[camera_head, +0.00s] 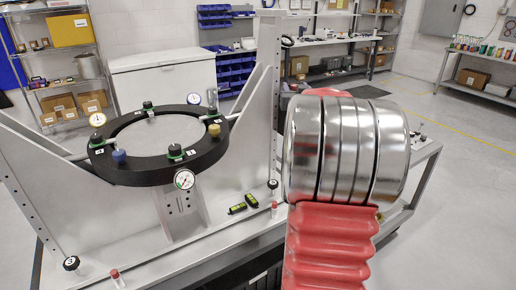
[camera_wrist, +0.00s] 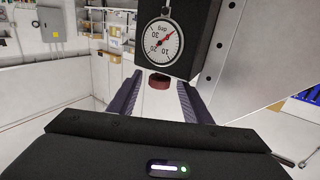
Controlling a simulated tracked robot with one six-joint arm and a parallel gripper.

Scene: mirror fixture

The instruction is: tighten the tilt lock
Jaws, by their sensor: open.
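The mirror fixture's black ring (camera_head: 105,165) is held between two grey upright plates, with several knobs and dial gauges around it. I cannot tell which part is the tilt lock. In the wrist view my gripper (camera_wrist: 160,98) is open, its two dark fingers apart. A dark red knob (camera_wrist: 158,82) shows between them, below a dial gauge (camera_wrist: 160,42) on a black block. I see no contact with the knob. My gripper is not visible in the head view, where my red and silver arm fills the right centre.
The fixture's right upright plate (camera_head: 262,105) stands close to my arm. Shelves (camera_head: 65,60) and a white cabinet (camera_head: 165,85) stand behind. The floor at right is clear.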

